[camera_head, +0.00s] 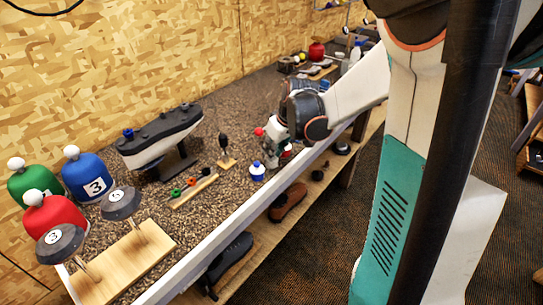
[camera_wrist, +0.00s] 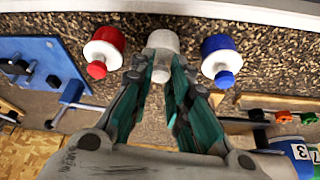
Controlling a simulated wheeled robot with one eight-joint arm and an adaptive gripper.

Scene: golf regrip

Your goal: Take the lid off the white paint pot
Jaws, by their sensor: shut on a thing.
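The white paint pot (camera_wrist: 163,41) stands between two other pots at the top middle of the wrist view. Its narrower white lid (camera_wrist: 160,73) points toward the wrist camera. My gripper (camera_wrist: 160,67) has its teal fingers on both sides of the lid and is shut on it. Lid and pot line up in this view; I cannot tell whether there is a gap between them. In the head view my gripper (camera_head: 271,150) is low over the bench, beside the blue-lidded pot (camera_head: 257,171), and the white pot is hidden there.
In the wrist view a red-lidded pot (camera_wrist: 104,48) stands close on the left, and the blue-lidded pot (camera_wrist: 221,58) close on the right. A blue board (camera_wrist: 40,62) lies further left. The bench's pale front rail (camera_head: 235,215) runs close by. A wooden peg rack (camera_head: 192,189) lies left of the pots.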

